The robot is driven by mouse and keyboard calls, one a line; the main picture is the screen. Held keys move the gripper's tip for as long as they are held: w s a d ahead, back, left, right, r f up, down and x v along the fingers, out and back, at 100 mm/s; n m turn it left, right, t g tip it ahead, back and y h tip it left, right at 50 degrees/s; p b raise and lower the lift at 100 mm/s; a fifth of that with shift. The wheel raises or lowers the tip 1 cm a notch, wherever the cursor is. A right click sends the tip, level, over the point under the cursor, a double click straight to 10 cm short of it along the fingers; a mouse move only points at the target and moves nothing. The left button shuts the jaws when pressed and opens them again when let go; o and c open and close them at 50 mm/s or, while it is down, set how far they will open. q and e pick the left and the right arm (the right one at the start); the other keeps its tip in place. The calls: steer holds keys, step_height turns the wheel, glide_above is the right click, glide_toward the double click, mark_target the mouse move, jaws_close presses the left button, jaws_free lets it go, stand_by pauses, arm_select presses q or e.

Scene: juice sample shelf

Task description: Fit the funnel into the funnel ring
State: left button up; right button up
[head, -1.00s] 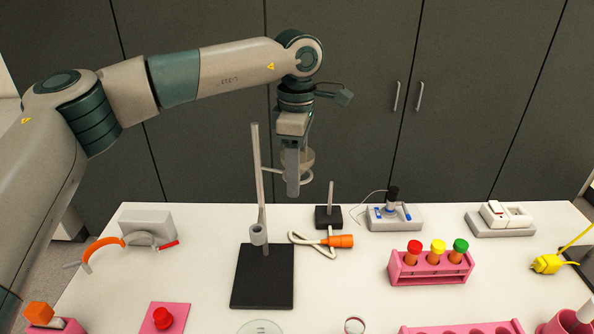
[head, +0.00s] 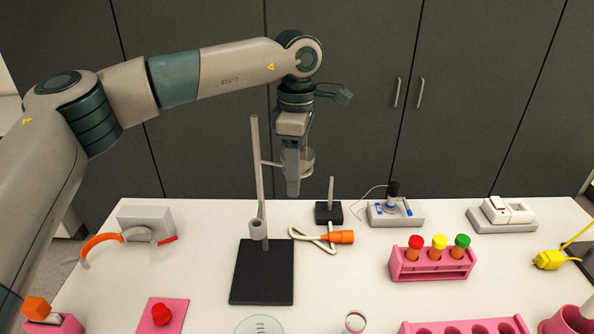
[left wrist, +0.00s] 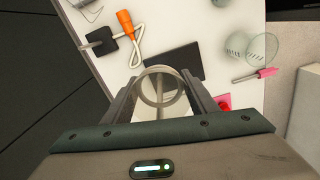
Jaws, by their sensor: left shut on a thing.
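The funnel (head: 309,161) is a pale, see-through cone, partly hidden behind my left gripper in the head view. My left gripper (head: 293,190) points down and is shut on the funnel, beside the upright rod of the ring stand (head: 257,180). The funnel ring (head: 272,163) reaches right from that rod. The funnel's rim overlaps the ring in the head view; I cannot tell whether it is seated. In the left wrist view, a round rim (left wrist: 160,72) shows between my two fingers (left wrist: 160,103). My right gripper is not in view.
The stand's black base (head: 262,285) is on the white table. Behind it are a small black block with a rod (head: 328,213) and an orange-handled cable (head: 340,237). A pink rack with capped tubes (head: 432,262) stands to the right. Dark cabinets stand behind.

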arm_select(q)
steer(key=o, duration=1.1)
steer(key=shift+r, duration=0.1)
steer(key=shift+r+b, duration=0.3)
steer(key=shift+r, duration=0.15)
step_height(320, 180, up, 16)
steer(key=b, duration=0.3)
steer(key=shift+r, duration=0.15)
